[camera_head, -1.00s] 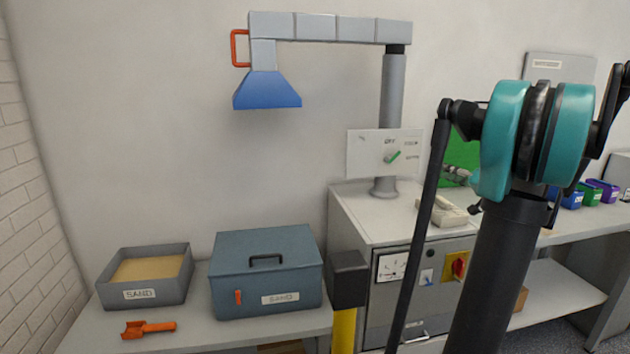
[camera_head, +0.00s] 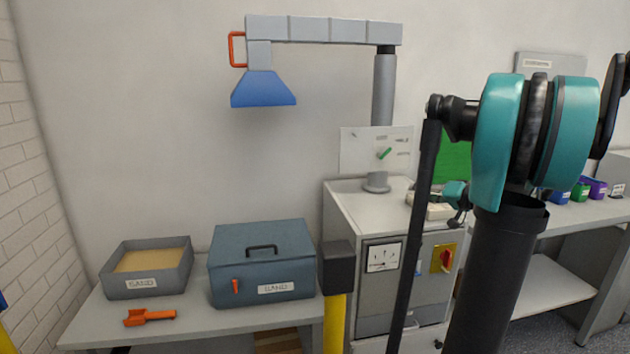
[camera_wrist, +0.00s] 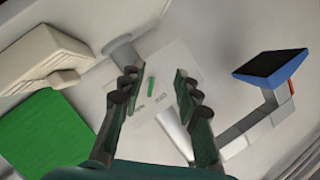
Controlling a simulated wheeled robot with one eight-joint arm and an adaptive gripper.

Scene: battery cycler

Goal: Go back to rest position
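My gripper (camera_wrist: 158,85) shows in the wrist view with its two dark fingers apart and nothing between them.
A grey cabinet (camera_head: 345,215) stands close to my arm, with a yellow post (camera_head: 335,320) at its left front corner. A blue extraction hood (camera_head: 263,89) hangs above. A sand tray (camera_head: 120,284), a closed sand box (camera_head: 228,290) and an orange scoop (camera_head: 150,317) are on the left bench.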

